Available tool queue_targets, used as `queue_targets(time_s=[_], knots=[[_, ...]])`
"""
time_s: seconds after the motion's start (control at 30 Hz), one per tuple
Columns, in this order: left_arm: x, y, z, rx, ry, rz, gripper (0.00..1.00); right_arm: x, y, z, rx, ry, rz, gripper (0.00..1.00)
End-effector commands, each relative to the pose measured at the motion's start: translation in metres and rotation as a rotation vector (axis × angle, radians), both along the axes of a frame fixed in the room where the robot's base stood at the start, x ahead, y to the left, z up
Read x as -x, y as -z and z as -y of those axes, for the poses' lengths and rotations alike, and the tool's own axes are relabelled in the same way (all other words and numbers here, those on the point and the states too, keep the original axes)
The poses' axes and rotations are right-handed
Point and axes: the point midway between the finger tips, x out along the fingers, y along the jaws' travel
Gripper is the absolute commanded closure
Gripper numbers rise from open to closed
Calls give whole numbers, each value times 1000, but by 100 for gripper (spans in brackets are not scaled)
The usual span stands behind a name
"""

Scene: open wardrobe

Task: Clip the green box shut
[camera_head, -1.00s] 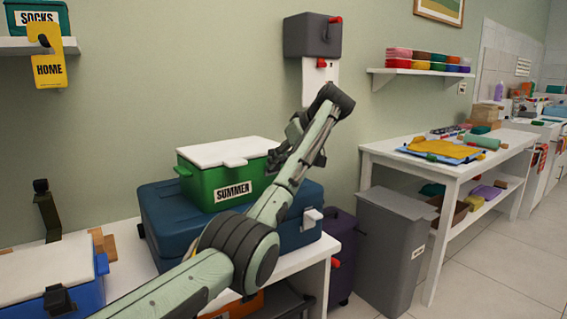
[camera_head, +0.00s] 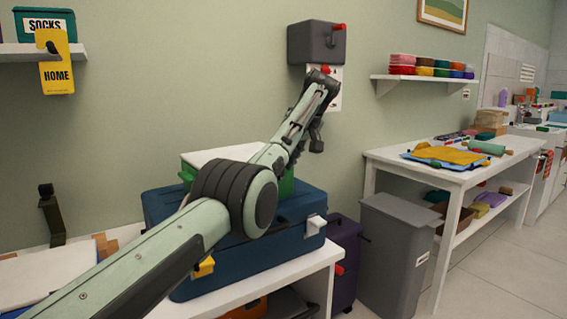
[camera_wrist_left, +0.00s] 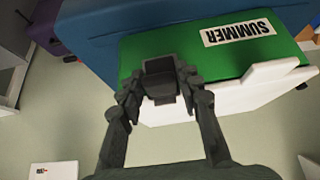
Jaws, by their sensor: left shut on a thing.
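The green box (camera_head: 287,187) stands on the blue case, largely hidden by my left arm in the head view. Its white lid (camera_head: 218,155) rests on top. In the left wrist view the box (camera_wrist_left: 135,52) appears upside down with its SUMMER label, the lid (camera_wrist_left: 240,95) and a lid tab (camera_wrist_left: 270,73). My left gripper (camera_wrist_left: 160,90) is shut on a dark clip (camera_wrist_left: 159,68), which sits at the box's edge beside the lid. Whether the clip is fastened I cannot tell. My right gripper is not in view.
The blue case (camera_head: 250,260) lies on a white bench (camera_head: 240,290). A grey bin (camera_head: 390,255) and a purple case (camera_head: 345,255) stand to the right. A grey wall box (camera_head: 316,43) with a red handle hangs above my left gripper. The floor at right is clear.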

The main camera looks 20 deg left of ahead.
Motion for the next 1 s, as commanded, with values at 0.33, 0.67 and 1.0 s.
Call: queue_targets(time_s=[0.33,0.67,1.0], knots=[[0,1,0,0,-1,-1,50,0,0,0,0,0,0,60],[5,-16,8,-1,1,3,50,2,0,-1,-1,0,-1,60],[28,-74,41,-1,1,0,50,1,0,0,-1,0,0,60]])
